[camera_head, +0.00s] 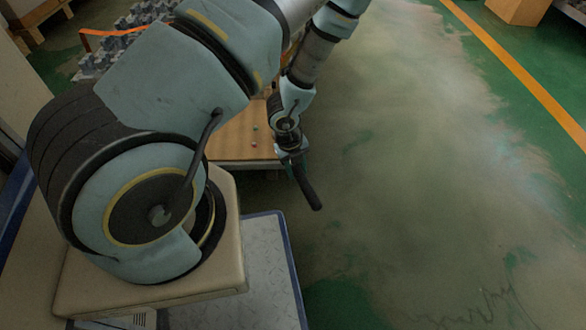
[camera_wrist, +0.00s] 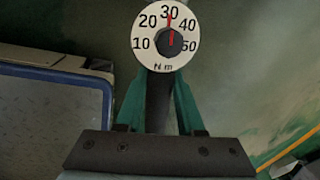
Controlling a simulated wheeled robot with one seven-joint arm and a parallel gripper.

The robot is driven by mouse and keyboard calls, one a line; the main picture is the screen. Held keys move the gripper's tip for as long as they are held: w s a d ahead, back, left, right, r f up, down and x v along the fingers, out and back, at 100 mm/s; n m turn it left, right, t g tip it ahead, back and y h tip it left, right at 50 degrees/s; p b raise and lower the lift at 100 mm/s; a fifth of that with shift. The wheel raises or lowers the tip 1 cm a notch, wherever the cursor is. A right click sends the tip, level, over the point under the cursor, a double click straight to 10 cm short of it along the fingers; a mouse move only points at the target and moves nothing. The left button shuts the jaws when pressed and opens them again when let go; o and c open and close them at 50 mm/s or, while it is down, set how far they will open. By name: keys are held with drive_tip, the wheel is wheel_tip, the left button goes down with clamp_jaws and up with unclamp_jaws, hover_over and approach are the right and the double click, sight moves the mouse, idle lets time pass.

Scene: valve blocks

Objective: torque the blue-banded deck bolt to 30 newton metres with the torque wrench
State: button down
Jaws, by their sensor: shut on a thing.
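My gripper (camera_head: 292,154) is shut on the torque wrench (camera_head: 307,187), whose dark handle slants down to the right, out past the edge of the wooden deck. In the wrist view my green fingers (camera_wrist: 160,105) stand either side of the wrench's dark shaft. Its white dial (camera_wrist: 164,42), marked 10 to 50 N m, faces the camera, with the red pointer close to 30. The wrench's working end is not clear in either view. I cannot pick out the blue-banded bolt for certain; tiny coloured spots (camera_head: 254,143) show on the deck.
The wooden deck (camera_head: 232,141) is partly hidden behind my arm. Grey blocks (camera_head: 112,45) and an orange bar stand at the upper left. A blue-edged grey plate (camera_head: 262,268) lies low in front. The floor to the right is open.

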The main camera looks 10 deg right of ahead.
drive_tip(key=shift+d, duration=0.3)
drive_tip(key=shift+d, duration=0.1)
drive_tip(key=shift+w+d+n+p, duration=0.2)
drive_tip(key=shift+d+n+p, duration=0.1)
drive_tip(key=shift+d+n, duration=0.25)
drive_tip(key=shift+w+d+n+p, duration=0.2)
drive_tip(key=shift+d+n+p, duration=0.1)
drive_tip(key=shift+d+n, duration=0.25)
drive_tip(key=shift+w+d+n+t+p, duration=0.15)
drive_tip(key=shift+w+d+n+p, duration=0.15)
drive_tip(key=shift+d+n, duration=0.2)
drive_tip(key=shift+w+d+n+t+p, duration=0.15)
drive_tip(key=shift+w+d+n, duration=0.2)
drive_tip(key=shift+d, duration=0.25)
drive_tip(key=shift+s, duration=0.1)
